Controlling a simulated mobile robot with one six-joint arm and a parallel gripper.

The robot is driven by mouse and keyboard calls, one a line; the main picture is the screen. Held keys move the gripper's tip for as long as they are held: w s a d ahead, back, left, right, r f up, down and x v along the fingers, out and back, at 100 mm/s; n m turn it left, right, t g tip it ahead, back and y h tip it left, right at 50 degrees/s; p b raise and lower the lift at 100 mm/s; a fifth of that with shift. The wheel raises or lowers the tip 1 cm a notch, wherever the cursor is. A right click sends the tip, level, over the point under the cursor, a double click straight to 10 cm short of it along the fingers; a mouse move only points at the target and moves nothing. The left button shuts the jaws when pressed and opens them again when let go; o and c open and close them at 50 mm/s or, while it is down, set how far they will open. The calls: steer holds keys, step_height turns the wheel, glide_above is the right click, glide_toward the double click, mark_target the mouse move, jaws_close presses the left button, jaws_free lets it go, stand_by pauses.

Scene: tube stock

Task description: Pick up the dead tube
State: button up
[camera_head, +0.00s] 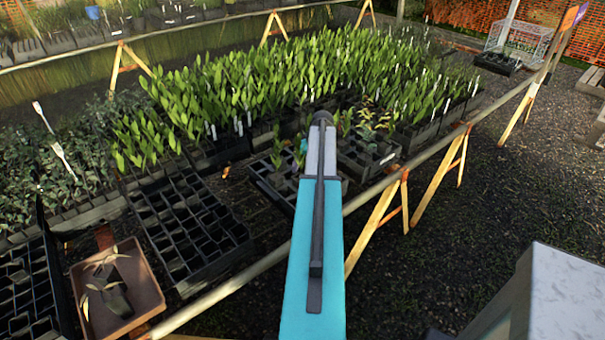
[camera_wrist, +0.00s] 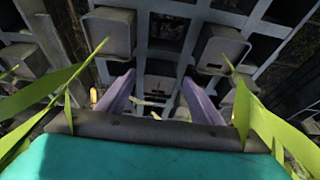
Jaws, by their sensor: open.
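My gripper (camera_wrist: 158,80) is open, with its two purple-grey fingers pointing down into a black tube rack (camera_wrist: 265,70). Between the fingers sits a dark tube (camera_wrist: 158,68) with a few pale, withered bits and no green leaves; it looks like the dead tube. The fingers stand on either side of it, and contact cannot be told. In the head view my arm hides the gripper and this tube, over the small rack (camera_head: 270,183) near the bench's front rail.
Green leaves rise on both sides of my gripper in the wrist view. A tan tray (camera_head: 147,278) at lower left holds limp plants in dark tubes. Empty black racks (camera_head: 190,225) lie beside it. Dense green seedlings (camera_head: 290,75) fill the bench behind. A wooden rail (camera_head: 240,280) edges the bench.

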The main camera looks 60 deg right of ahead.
jaws_close()
stand_by(0.4)
steer(key=shift+r, duration=0.15)
step_height(320, 180, up, 18)
steer(key=b, duration=0.4)
stand_by(0.5)
stand_by(0.5)
